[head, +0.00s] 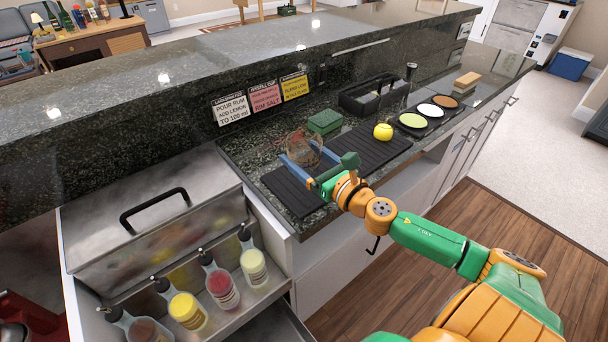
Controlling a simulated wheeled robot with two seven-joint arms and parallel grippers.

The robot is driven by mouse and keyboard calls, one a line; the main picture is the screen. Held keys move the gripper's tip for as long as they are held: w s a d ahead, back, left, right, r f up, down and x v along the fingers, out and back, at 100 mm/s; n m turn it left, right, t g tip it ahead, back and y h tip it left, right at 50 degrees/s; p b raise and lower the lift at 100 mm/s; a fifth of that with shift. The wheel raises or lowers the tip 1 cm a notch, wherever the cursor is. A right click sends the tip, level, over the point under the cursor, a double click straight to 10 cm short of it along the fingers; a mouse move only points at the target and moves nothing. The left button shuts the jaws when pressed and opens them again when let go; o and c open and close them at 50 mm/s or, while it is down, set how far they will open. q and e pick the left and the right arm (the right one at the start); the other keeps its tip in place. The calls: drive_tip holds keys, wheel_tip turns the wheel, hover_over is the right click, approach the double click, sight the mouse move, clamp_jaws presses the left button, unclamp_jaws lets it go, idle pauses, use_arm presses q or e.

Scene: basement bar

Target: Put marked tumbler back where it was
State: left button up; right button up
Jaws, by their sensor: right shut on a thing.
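A see-through glass tumbler (303,148) is between the blue fingers of my right gripper (304,163), which is shut on it. The tumbler is over the counter, at the far edge of a ribbed black mat (288,190). I cannot tell whether its base touches the surface, and no mark on it can be made out. My right arm reaches in from the lower right. My left gripper is not in view.
A green block (324,122), black caddy (362,97) and round dishes (413,121) stand behind and right. Several bottles (187,311) and a steel lidded bin (150,225) are at left.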

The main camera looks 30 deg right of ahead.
sight(304, 166)
wheel_tip(304, 166, down, 3)
drive_tip(key=shift+w+f+b, duration=0.1)
drive_tip(key=shift+f+b, duration=0.1)
drive_tip(key=shift+b, duration=0.45)
drive_tip(key=shift+d+f, duration=0.1)
drive_tip(key=shift+f, duration=0.1)
drive_tip(key=o, duration=1.4)
drive_tip(key=shift+r, duration=0.3)
drive_tip(key=s, duration=0.4)
drive_tip(key=s+b, duration=0.1)
drive_tip(key=s, duration=0.3)
drive_tip(key=s+b, duration=0.1)
drive_tip(key=s, duration=0.3)
drive_tip(key=shift+d+f, duration=0.1)
drive_tip(key=shift+d, duration=0.3)
